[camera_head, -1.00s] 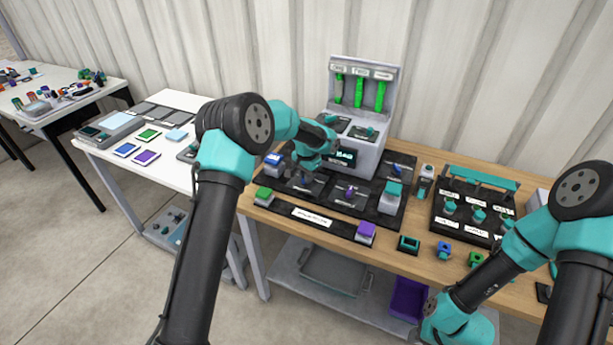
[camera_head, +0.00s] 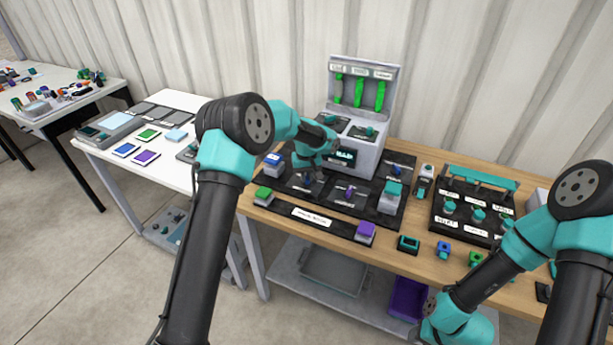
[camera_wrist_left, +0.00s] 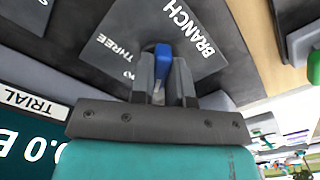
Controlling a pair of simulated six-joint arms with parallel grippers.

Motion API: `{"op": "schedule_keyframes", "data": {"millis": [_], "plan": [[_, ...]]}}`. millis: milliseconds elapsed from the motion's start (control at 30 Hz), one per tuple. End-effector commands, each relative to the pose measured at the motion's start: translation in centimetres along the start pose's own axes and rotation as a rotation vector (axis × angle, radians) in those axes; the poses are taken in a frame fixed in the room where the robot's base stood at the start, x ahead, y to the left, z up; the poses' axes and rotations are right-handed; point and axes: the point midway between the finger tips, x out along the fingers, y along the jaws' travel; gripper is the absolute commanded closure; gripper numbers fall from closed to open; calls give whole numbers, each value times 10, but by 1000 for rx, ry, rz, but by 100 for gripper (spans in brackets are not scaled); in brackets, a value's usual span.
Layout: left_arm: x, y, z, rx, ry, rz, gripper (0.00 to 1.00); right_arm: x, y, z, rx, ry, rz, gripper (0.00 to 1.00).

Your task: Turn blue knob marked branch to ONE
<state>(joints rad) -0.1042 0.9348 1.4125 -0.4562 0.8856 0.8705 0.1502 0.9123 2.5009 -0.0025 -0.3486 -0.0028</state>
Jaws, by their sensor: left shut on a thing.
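The blue knob (camera_wrist_left: 163,54) sits on a dark plate (camera_wrist_left: 158,18) lettered BRANCH in the left wrist view. THREE is readable on the plate, and another position word is partly covered by a finger. My left gripper (camera_wrist_left: 162,78) is shut on the blue knob, one finger on each side. In the head view the left gripper (camera_head: 309,175) reaches down at the left of the black panel, and the knob is mostly hidden. My right arm is at the lower right; its fingertips do not show.
A purple knob (camera_head: 349,191) stands right of the left gripper. A grey console (camera_head: 366,152) with a lit display and green gauges rises behind. Blue (camera_head: 273,159), green (camera_head: 263,192), purple (camera_head: 366,230) and teal (camera_head: 393,188) capped blocks surround the panel.

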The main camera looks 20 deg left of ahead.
Motion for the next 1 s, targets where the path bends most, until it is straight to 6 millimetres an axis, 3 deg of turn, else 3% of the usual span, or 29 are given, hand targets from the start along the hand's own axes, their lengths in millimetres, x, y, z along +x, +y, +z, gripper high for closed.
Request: {"op": "schedule_keyframes", "data": {"millis": [500, 1000], "plan": [[-1, 1, 0, -379, 0, 0, 100, 0, 0, 0, 0, 0, 0, 57], [-1, 1, 0, -442, 0, 1, 100, 0, 0, 0, 0, 0, 0, 57]]}}
